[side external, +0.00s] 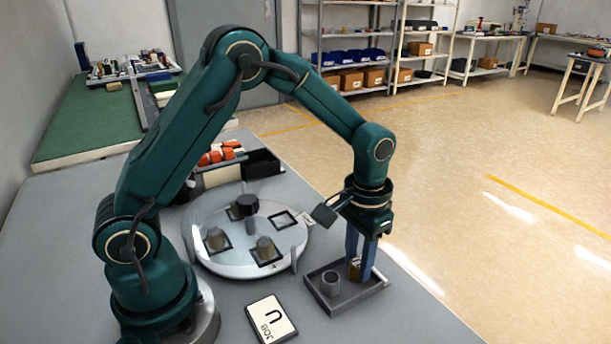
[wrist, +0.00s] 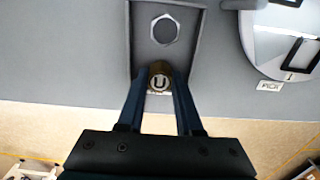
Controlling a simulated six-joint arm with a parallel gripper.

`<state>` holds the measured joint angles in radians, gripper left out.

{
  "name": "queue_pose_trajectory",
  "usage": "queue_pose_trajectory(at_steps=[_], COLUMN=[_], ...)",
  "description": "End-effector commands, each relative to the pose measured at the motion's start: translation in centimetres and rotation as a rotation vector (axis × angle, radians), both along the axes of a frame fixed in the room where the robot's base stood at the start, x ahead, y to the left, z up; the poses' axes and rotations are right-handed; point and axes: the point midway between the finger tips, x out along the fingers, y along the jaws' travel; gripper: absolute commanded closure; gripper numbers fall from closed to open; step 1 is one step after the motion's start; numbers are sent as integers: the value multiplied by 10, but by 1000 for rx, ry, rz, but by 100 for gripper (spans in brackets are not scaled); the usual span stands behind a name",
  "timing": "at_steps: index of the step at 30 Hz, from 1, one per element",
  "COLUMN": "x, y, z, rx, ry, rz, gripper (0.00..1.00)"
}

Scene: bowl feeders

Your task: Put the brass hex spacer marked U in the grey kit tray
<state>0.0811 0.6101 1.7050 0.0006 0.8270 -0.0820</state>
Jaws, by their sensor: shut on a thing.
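My gripper (side external: 357,266) is shut on the brass hex spacer (side external: 354,270), low over the right part of the grey kit tray (side external: 345,304). In the wrist view the spacer (wrist: 159,80) shows a U on its top face between my fingertips (wrist: 158,84). It is within the tray's outline; I cannot tell whether it touches the tray floor. A grey hex spacer (side external: 331,283) stands in the tray to the left of it and also shows in the wrist view (wrist: 165,29).
A round feeder plate (side external: 210,254) with several marked squares and spacers stands behind the tray. A white card reading JOB U (side external: 271,319) lies left of the tray. Bins with orange parts (side external: 222,153) stand further back. The table edge is close on the right.

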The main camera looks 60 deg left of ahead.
Motion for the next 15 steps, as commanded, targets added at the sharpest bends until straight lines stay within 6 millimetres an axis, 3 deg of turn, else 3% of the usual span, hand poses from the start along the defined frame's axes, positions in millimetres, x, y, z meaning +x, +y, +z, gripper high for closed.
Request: queue_pose_trajectory(at_steps=[2, 3, 5, 15], x=[0, 0, 0, 0], y=[0, 0, 0, 0], z=[-2, -3, -3, -2], rx=[0, 0, 0, 0], ry=[1, 1, 0, 0], rz=[0, 0, 0, 0], gripper=[100, 62, 39, 36])
